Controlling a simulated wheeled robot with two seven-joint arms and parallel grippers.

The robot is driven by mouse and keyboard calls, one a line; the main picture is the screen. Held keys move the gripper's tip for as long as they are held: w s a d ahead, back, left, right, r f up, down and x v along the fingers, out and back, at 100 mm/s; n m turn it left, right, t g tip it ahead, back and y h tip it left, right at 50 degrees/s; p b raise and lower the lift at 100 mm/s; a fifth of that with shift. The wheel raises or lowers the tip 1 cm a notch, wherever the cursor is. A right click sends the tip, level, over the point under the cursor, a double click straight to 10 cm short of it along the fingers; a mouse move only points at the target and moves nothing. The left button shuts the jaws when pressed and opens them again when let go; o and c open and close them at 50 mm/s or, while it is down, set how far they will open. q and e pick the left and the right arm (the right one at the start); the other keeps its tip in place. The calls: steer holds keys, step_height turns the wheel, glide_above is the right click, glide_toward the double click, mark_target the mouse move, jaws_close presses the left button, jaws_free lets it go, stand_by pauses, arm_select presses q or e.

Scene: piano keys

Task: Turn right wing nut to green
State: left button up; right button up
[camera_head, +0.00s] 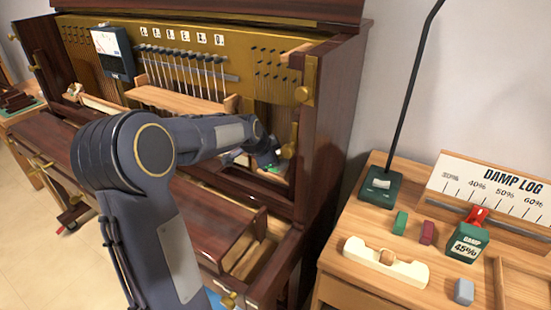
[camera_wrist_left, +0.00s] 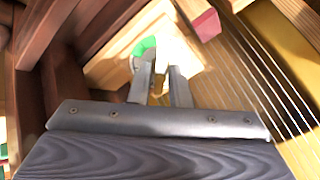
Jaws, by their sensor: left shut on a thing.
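My left gripper (camera_head: 268,158) reaches into the lower right of the open piano cabinet. In the left wrist view my left gripper (camera_wrist_left: 160,88) has its two fingers close together over a pale wooden plate. A small brass-coloured piece, seemingly the right wing nut (camera_wrist_left: 156,97), shows between the fingers and is mostly hidden by them. A green patch (camera_wrist_left: 144,46) lies on the plate just beyond the left finger. The nut's exact angle against the green cannot be told. In the head view my arm and gripper hide the nut. My right gripper is not in view.
The cabinet's dark right post (camera_head: 312,150) stands close beside my gripper. Taut strings (camera_wrist_left: 255,75) and a pink-red block (camera_wrist_left: 207,25) lie to the right in the wrist view. A side table holds a damp log board (camera_head: 490,190), a green damp block (camera_head: 467,245) and small blocks.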

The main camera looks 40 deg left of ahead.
arm_select(q)
steer(key=shift+n, duration=0.7)
steer(key=n+p, duration=0.1)
steer(key=n, duration=0.1)
steer(key=shift+r+n, duration=0.1)
steer(key=shift+n, duration=0.8)
